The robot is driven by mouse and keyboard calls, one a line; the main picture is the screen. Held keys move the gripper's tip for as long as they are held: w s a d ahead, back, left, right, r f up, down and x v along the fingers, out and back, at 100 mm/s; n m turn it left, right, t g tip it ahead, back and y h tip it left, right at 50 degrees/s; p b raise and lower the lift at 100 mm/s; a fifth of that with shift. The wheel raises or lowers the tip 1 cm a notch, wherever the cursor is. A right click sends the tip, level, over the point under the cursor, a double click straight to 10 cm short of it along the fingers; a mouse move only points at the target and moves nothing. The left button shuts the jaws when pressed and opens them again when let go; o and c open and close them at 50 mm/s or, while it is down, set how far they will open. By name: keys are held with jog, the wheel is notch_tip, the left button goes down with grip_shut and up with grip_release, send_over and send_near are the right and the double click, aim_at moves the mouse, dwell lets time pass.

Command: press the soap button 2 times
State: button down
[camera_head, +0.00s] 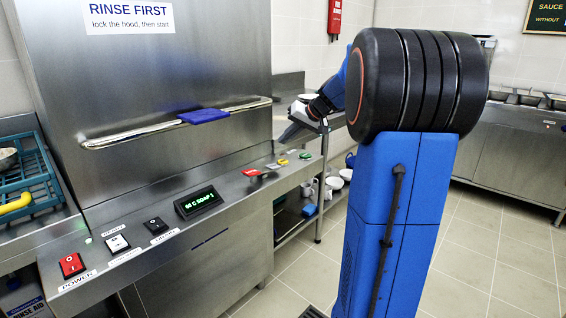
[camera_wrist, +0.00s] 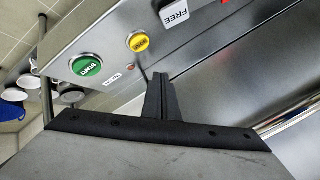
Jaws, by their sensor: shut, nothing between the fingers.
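The yellow button (camera_head: 283,162), which appears to be the soap button, is on the sloped front panel of the steel dishwasher. It also shows in the wrist view (camera_wrist: 139,42), where its lettering is too small to read surely. My gripper (camera_head: 285,138) is shut and empty, just above the panel near this button. In the wrist view the fingertips (camera_wrist: 160,76) point toward the panel, a little below the yellow button in the picture. They look apart from it. The display (camera_head: 198,202) reads "66 C SOAP 1".
A green START button (camera_wrist: 86,65) sits beside the yellow one, and it shows in the head view (camera_head: 305,156). The hood handle (camera_head: 180,124) juts out above. Cups (camera_head: 335,182) stand on a lower shelf.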

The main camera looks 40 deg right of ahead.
aim_at(286, 162)
jog(key=shift+f, duration=2.5)
jog(key=shift+f, duration=0.4)
jog(key=shift+f, duration=0.45)
dwell(1.0)
dwell(0.3)
jog(key=shift+r, duration=0.9)
jog(key=shift+r, duration=2.5)
